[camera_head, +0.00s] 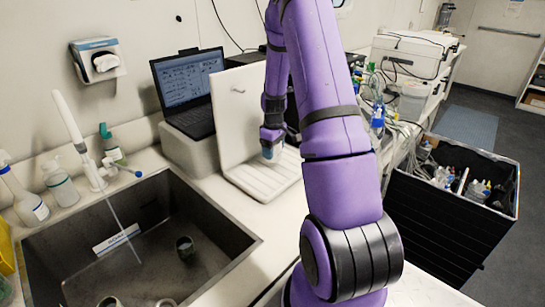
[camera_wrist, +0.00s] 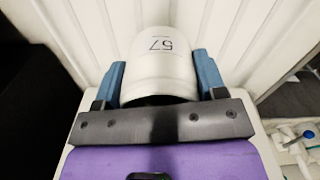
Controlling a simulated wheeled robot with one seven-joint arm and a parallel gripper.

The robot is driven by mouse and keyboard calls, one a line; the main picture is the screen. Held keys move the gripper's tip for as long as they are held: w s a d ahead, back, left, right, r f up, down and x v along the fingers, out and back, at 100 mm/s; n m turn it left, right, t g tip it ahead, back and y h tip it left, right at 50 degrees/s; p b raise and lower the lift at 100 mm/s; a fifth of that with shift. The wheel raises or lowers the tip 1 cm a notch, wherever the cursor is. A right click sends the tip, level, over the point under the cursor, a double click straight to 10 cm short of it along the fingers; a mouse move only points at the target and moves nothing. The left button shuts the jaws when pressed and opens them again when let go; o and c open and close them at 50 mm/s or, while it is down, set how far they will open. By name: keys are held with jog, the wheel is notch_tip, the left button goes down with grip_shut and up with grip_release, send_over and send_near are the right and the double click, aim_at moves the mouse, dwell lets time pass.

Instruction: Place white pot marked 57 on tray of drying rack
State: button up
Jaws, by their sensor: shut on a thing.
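The white pot marked 57 (camera_wrist: 160,65) is between the two blue fingers of my gripper (camera_wrist: 160,82) in the wrist view. The fingers touch it on both sides and the mark reads upside down. In the head view my gripper (camera_head: 270,151) is low over the tray (camera_head: 262,184) of the white drying rack (camera_head: 238,115), close to its upright back panel. The pot is mostly hidden there by my arm. In the wrist view the ribbed white rack surface (camera_wrist: 235,40) lies around the pot. I cannot tell whether the pot touches the tray.
A dark sink (camera_head: 150,240) with a cup (camera_head: 185,247) in it lies left of the rack. A laptop (camera_head: 188,88) stands behind on the left. A black bin (camera_head: 450,210) stands at right.

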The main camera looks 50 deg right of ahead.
jog(key=shift+w+d, duration=0.15)
jog(key=shift+w, duration=0.15)
jog(key=shift+f, duration=1.8)
jog(key=o, duration=1)
jog(key=shift+f, duration=0.1)
notch_tip(320, 180, up, 12)
jog(key=shift+r, duration=0.15)
